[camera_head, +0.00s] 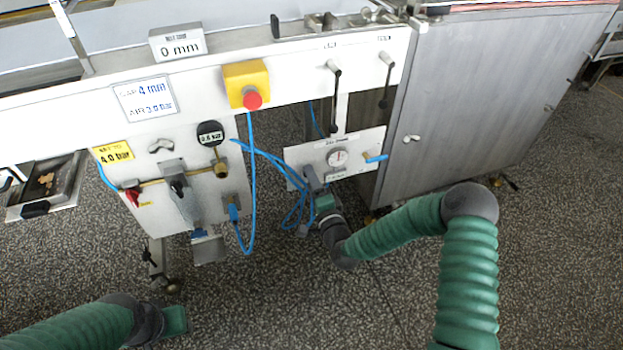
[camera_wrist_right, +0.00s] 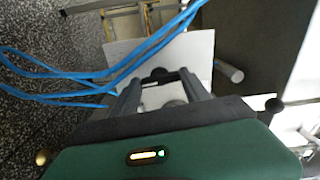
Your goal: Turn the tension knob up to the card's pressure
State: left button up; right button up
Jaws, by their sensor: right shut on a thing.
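The card (camera_head: 146,97) on the white beam carries two lines, about 4 mm gap and what looks like 3.0 bar air. A small white panel (camera_head: 300,156) holds a round dial gauge (camera_head: 338,158), whose needle is too small to read. My right gripper (camera_head: 314,182) is at the panel's lower left, below the gauge. In the right wrist view its fingers (camera_wrist_right: 162,82) are shut around a knob (camera_wrist_right: 158,75), mostly hidden between them; I take it for the tension knob. My left gripper (camera_head: 175,320) is low over the floor, away from the panels, its jaws unclear.
Blue hoses (camera_head: 292,205) hang just left of my right gripper. A blue-handled valve (camera_head: 376,158) sticks out at right.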

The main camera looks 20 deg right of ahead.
jog(key=shift+s+d+f+m, duration=0.15)
jog(key=shift+f+m, duration=0.15)
jog(key=shift+m, duration=0.3)
jog(key=o, duration=1.3)
jog(key=shift+o, duration=0.4)
jog(key=shift+r, duration=0.1)
jog(key=shift+r, duration=0.1)
jog(key=s+p, duration=0.5)
jog(key=s, duration=1.1)
jog(key=shift+s+d, duration=0.3)
jog(key=shift+s, duration=0.05)
